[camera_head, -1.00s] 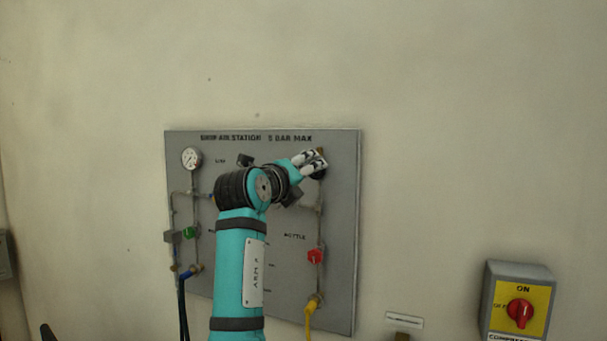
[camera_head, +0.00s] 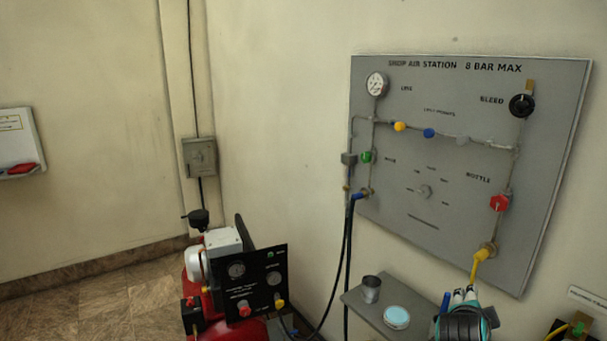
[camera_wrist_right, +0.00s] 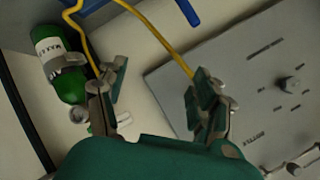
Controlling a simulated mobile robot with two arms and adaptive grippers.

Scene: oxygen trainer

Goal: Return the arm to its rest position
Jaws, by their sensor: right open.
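My right gripper (camera_head: 465,293) shows at the bottom of the head view, in front of the panel's lower edge and just right of the small shelf. In the right wrist view my right gripper (camera_wrist_right: 155,82) has its fingers spread wide with nothing between them. The grey air station panel (camera_head: 440,215) is on the wall, with the black bleed knob (camera_head: 521,106) at its upper right and the red bottle valve (camera_head: 499,203) below. The gripper is apart from both. My left gripper is in neither view.
A small grey shelf (camera_head: 362,313) holds a metal cup (camera_head: 371,289) and a round light-blue-topped tin (camera_head: 396,317). A red compressor (camera_head: 195,290) stands at lower left. A yellow hose (camera_head: 476,268) hangs from the panel. A green bottle (camera_wrist_right: 66,72) shows in the right wrist view.

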